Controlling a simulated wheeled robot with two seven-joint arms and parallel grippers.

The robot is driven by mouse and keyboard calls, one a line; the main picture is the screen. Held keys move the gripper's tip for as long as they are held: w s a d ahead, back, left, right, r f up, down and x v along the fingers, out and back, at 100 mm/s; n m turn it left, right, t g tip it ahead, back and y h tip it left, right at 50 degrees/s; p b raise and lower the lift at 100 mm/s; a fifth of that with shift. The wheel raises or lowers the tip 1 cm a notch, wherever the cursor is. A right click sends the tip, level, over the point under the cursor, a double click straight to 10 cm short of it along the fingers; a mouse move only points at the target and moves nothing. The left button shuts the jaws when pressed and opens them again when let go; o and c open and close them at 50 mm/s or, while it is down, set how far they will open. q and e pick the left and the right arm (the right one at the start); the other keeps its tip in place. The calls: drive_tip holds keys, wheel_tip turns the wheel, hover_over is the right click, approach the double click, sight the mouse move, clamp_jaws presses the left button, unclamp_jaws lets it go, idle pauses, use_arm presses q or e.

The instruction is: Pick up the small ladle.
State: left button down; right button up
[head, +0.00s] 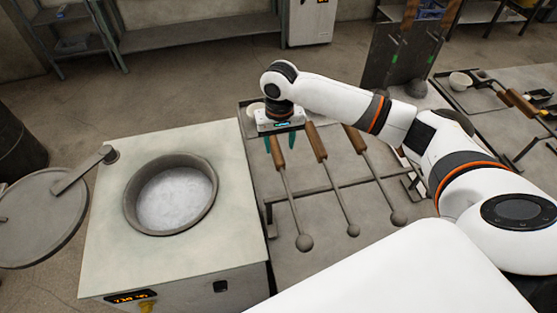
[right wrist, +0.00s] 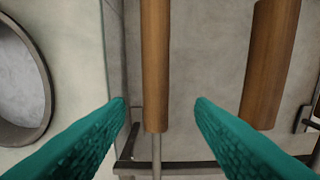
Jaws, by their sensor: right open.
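Three ladles with brown wooden handles and thin grey rods lie side by side on a dark metal rack. The left ladle (head: 304,242), the middle ladle (head: 353,230) and the right ladle (head: 398,218) have round grey ends; the middle end looks smallest, but I cannot be sure which is the small ladle. My right gripper (head: 280,142) is open at the left ladle's handle. In the right wrist view, that handle (right wrist: 155,65) shows between the teal fingers of the gripper (right wrist: 161,106), with gaps on both sides. The middle ladle's handle (right wrist: 270,65) is outside the right finger.
A pale furnace (head: 110,230) with a round pot (head: 130,200) of light grey material stands left of the rack. A round lid (head: 40,220) hangs at its left.

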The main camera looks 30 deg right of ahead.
sight(278, 154)
wheel_tip(278, 154, down, 2)
drive_tip(key=shift+f, duration=0.1)
drive_tip(key=shift+w+f+p, duration=0.1)
drive_tip(key=shift+f+p, duration=0.35)
drive_tip(key=shift+f, duration=0.2)
drive_tip(key=f, duration=0.1)
drive_tip(key=f+p, duration=0.1)
drive_tip(key=f, duration=0.1)
drive_tip(key=shift+a+f, duration=0.25)
drive_tip(key=shift+f, duration=0.5)
use_arm(q)
drive_tip(key=r, duration=0.2)
drive_tip(key=shift+w+r, duration=0.25)
drive_tip(key=shift+r, duration=0.05)
use_arm(e)
clamp_jaws()
use_arm(q)
drive_tip(key=shift+s, duration=0.15)
use_arm(e)
drive_tip(key=shift+w+r, duration=0.1)
drive_tip(key=shift+r, duration=0.05)
